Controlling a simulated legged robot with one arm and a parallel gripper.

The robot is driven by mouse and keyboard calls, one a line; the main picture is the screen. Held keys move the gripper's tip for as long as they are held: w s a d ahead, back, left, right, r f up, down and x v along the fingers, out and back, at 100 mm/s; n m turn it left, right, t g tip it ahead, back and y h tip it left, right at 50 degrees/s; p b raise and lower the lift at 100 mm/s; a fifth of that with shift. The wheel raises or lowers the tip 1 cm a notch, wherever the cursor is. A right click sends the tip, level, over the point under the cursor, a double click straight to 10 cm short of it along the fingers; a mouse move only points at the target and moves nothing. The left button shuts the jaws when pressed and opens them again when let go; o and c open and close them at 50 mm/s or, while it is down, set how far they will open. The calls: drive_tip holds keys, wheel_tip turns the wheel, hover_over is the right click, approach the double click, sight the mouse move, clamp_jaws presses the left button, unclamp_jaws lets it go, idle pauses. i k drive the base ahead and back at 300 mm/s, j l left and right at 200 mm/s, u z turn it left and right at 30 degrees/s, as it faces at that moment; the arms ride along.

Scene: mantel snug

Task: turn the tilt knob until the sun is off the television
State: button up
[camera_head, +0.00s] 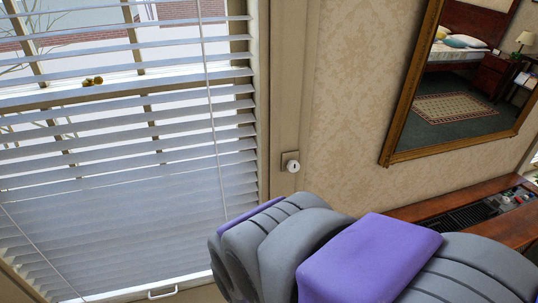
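The window blind (125,165) fills the left of the view, with its pale slats tilted. The upper slats have wide gaps and the street shows through, while the lower slats look more nearly closed. A small white round knob (293,166) sits on a square plate on the frame right of the blind, apparently the tilt knob. My grey and purple arm reaches in from the lower right, its visible end below the knob and apart from it in the picture. My gripper's fingers are not visible. No television and no patch of sun on one can be seen.
A gold-framed mirror (401,105) hangs on the patterned wall to the right, reflecting a bed, lamp and rug. A wooden cabinet or shelf (445,205) stands below it. A white handle (162,293) is at the blind's bottom. The wall around the knob is clear.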

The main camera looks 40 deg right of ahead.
sight(294, 166)
drive_tip(key=u, duration=1.85)
drive_tip(key=z, duration=0.55)
drive_tip(key=k+j+z, duration=0.15)
drive_tip(key=z, duration=0.35)
drive_tip(key=k+z, duration=0.3)
drive_tip(key=z, duration=0.15)
drive_tip(key=k+z, duration=0.25)
drive_tip(key=z, duration=0.25)
drive_tip(key=k+l, duration=0.1)
drive_tip(key=k, duration=0.25)
drive_tip(key=i+l, duration=0.1)
drive_tip(key=i, duration=0.35)
